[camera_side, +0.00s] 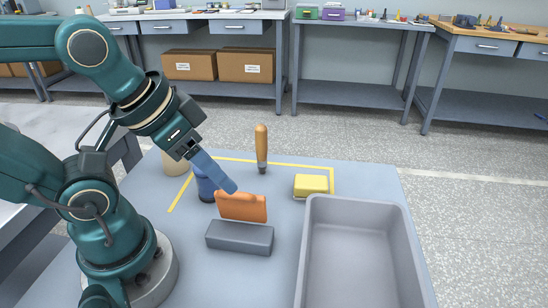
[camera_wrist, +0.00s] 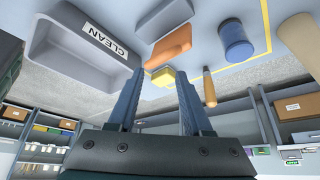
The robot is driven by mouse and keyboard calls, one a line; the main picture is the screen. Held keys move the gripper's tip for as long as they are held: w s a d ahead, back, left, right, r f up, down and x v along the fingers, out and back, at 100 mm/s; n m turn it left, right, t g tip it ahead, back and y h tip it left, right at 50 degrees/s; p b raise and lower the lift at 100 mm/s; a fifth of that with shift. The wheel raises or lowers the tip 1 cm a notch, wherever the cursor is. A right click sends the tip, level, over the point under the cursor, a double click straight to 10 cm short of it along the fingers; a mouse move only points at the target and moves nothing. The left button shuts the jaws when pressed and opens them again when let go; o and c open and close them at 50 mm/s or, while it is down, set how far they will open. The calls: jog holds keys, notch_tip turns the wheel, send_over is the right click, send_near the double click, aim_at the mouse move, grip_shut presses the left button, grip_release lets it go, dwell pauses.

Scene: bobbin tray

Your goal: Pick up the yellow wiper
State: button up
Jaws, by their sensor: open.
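The yellow wiper (camera_side: 311,184) is a small yellow block with a paler lower edge. It lies on the blue-grey table behind the grey tray, near the right corner of the yellow tape line. It also shows in the wrist view (camera_wrist: 160,77), between the tips of my two blue fingers and beyond them. My gripper (camera_side: 228,185) is open and empty. In the side view its fingers point down and right, left of the wiper and apart from it, in front of or above the orange block.
An orange block (camera_side: 241,208) stands behind a dark grey block (camera_side: 240,238). A blue cylinder (camera_side: 206,187), a beige cylinder (camera_side: 176,163) and an upright wooden-handled tool (camera_side: 261,147) stand further back. The grey tray (camera_side: 306,250), labelled CLEAN in the wrist view, looks empty.

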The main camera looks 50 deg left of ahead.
jog(key=o, duration=0.8)
